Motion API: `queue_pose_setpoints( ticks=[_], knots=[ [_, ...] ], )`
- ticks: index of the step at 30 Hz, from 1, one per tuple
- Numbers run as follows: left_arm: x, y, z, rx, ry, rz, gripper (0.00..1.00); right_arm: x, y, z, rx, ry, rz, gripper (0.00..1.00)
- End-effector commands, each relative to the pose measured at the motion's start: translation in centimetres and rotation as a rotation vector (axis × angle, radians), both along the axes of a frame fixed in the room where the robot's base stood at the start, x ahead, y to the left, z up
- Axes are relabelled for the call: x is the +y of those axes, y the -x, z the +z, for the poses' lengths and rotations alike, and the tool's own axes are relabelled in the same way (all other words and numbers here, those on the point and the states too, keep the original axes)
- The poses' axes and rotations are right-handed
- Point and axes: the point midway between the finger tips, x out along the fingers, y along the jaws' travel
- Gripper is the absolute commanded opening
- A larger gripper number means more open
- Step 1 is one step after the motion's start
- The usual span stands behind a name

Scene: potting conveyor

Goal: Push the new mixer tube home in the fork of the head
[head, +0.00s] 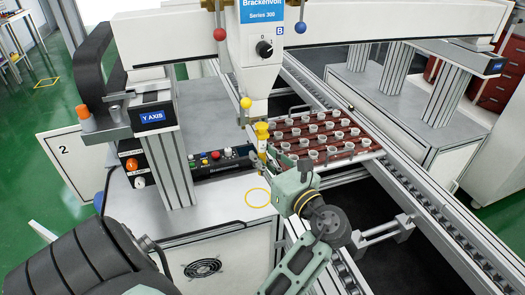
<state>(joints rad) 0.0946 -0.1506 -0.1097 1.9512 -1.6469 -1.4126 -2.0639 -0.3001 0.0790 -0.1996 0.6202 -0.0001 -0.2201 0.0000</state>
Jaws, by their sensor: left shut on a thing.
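The mixer tube (262,131), with a yellow upper end, stands upright below the white dispensing head (258,75). Its top is close under the head's lower tip; I cannot tell how far it sits in the fork, which is too small to make out. My left gripper (266,157) is shut on the tube's lower part from the right and partly hides it. The green wrist (290,185) of that arm is in front of the tray's near corner. My right gripper is not in view.
A brown tray (343,153) with several small pale cups lies on the conveyor close to the right of my left gripper. A control panel (222,163) with buttons is to the left. A yellow ring (258,198) marks the bare table.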

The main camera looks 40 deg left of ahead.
Motion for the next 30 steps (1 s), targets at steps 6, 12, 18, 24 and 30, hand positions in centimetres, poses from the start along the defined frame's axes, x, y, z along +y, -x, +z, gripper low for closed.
queue_pose_setpoints(
  ticks=[6,12,18,24,30],
  knots=[
    [0.5,-0.3,0.1,0.0,-0.002,0.0,0.0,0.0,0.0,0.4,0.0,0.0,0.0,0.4],
    [1.0,-0.5,0.1,0.001,-0.002,0.0,0.0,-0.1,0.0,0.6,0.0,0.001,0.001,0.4],
    [1.4,-0.7,0.1,0.0,-0.001,0.001,0.0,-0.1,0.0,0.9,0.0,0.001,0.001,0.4],
    [1.9,-1.0,0.1,0.0,-0.001,0.001,0.0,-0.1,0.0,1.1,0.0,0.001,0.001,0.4],
    [2.3,-1.2,0.1,0.001,-0.002,0.0,0.0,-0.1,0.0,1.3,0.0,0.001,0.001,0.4]
  ],
)
